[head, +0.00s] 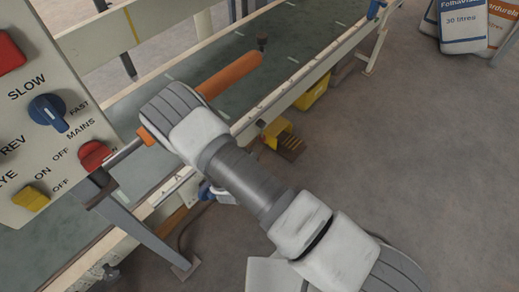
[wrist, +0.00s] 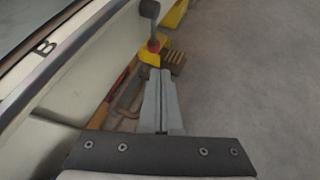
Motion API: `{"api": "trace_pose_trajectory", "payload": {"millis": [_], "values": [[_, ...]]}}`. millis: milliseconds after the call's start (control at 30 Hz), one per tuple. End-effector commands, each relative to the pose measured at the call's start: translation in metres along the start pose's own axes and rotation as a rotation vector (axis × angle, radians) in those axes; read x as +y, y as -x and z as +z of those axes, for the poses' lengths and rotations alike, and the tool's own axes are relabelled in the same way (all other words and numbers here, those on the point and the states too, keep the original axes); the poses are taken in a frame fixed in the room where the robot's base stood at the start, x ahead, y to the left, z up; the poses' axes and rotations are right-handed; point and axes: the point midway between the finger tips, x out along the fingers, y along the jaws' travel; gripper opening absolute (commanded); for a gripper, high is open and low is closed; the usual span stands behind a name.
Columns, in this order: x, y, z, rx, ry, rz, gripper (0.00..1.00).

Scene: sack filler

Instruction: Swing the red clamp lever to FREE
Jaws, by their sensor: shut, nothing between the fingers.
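My gripper (wrist: 161,76) is shut and empty. Its fingertips appear just below the red part in the picture; whether they touch it I cannot tell. In the head view my wrist covers the area around the gripper, and the fingers cannot be made out. I cannot pick out the red clamp lever there with certainty.
A control panel (head: 40,105) with switches stands close on the left. The conveyor rail (head: 290,90) runs diagonally beside the green belt (head: 285,38). An orange bar (head: 230,75) lies behind my wrist. A yellow pedal (head: 280,133) is on the floor. Floor at right is clear; sacks (head: 462,22) stand behind.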

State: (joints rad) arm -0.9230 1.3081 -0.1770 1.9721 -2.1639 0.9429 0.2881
Motion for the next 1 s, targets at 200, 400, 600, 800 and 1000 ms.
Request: {"api": "trace_pose_trajectory", "payload": {"millis": [200, 400, 600, 800, 1000], "values": [[0.003, -0.005, -0.033, 0.025, 0.078, 0.050, 0.00], [0.004, -0.004, -0.032, 0.026, 0.078, 0.050, 0.00], [0.003, -0.010, -0.033, 0.025, 0.076, 0.048, 0.00], [0.004, -0.041, -0.036, 0.024, 0.076, 0.047, 0.00], [0.006, -0.085, -0.038, 0.023, 0.077, 0.048, 0.00]]}}
